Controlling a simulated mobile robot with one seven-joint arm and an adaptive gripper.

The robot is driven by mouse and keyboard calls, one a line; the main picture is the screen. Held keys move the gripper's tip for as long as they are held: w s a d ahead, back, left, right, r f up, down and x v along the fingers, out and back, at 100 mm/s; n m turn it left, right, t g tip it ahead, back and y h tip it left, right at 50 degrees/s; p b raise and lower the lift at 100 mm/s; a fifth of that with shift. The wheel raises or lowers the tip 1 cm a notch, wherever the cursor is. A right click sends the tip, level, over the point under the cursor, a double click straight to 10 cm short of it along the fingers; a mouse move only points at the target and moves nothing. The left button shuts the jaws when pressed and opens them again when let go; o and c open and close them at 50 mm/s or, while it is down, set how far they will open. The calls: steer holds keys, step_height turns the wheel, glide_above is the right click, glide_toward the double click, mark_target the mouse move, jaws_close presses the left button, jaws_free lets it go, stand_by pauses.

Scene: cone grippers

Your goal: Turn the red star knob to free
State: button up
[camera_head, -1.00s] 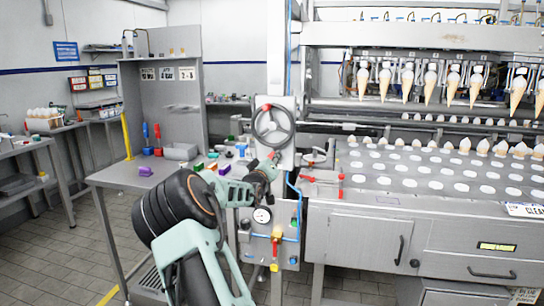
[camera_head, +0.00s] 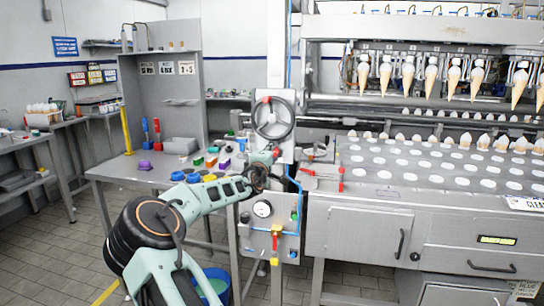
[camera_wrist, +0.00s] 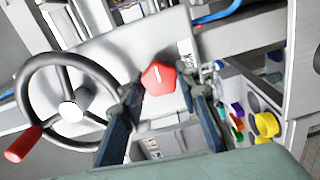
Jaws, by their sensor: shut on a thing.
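The red star knob (camera_wrist: 158,78) sits on a grey panel, with a small white mark on its face. In the wrist view my gripper (camera_wrist: 163,92) has one dark finger on each side of it, shut on the knob. In the head view my gripper (camera_head: 262,170) is at the column below the black handwheel, and the knob shows only as a small red patch (camera_head: 276,152). I cannot read any label for its positions.
The black handwheel (camera_head: 273,118) with a red handle is close above the knob; it also shows in the wrist view (camera_wrist: 68,108). Coloured pieces lie on the bench (camera_head: 120,170). The cone machine (camera_head: 430,175) stands right.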

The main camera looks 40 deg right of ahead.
steer(key=shift+n, duration=0.5)
steer(key=o, duration=1.2)
steer(key=shift+c, duration=0.2)
steer(key=v, duration=1.2)
steer(key=shift+s, duration=0.1)
